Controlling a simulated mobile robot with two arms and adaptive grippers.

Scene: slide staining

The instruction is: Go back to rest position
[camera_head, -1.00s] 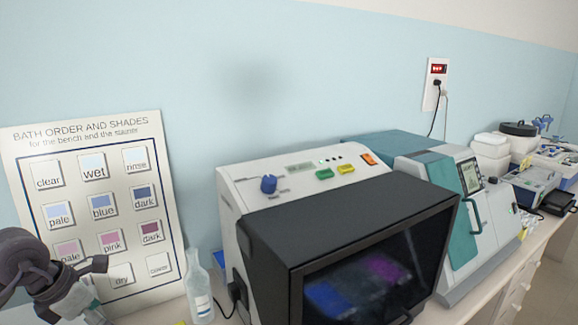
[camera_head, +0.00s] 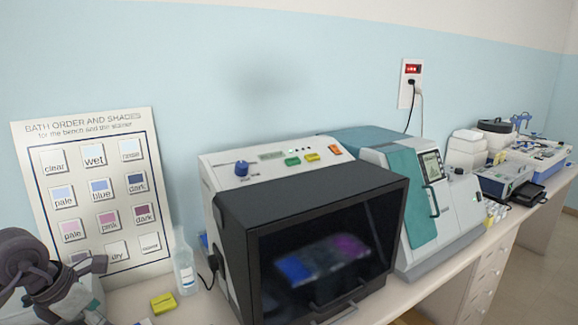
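My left gripper (camera_head: 92,294) is at the lower left corner, low in front of the bath order board (camera_head: 148,258). Its two fingers look spread apart, and I see nothing held between them. The lower finger is close to the picture's bottom edge. My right gripper is not in view.
A clear bottle (camera_head: 184,268) and a yellow block (camera_head: 163,303) are on the bench right of my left gripper. A black-hooded stainer (camera_head: 310,190) stands mid-bench, with a teal and white machine (camera_head: 400,195) beside it. White containers (camera_head: 466,150) and a blue-white device (camera_head: 540,152) are farther right.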

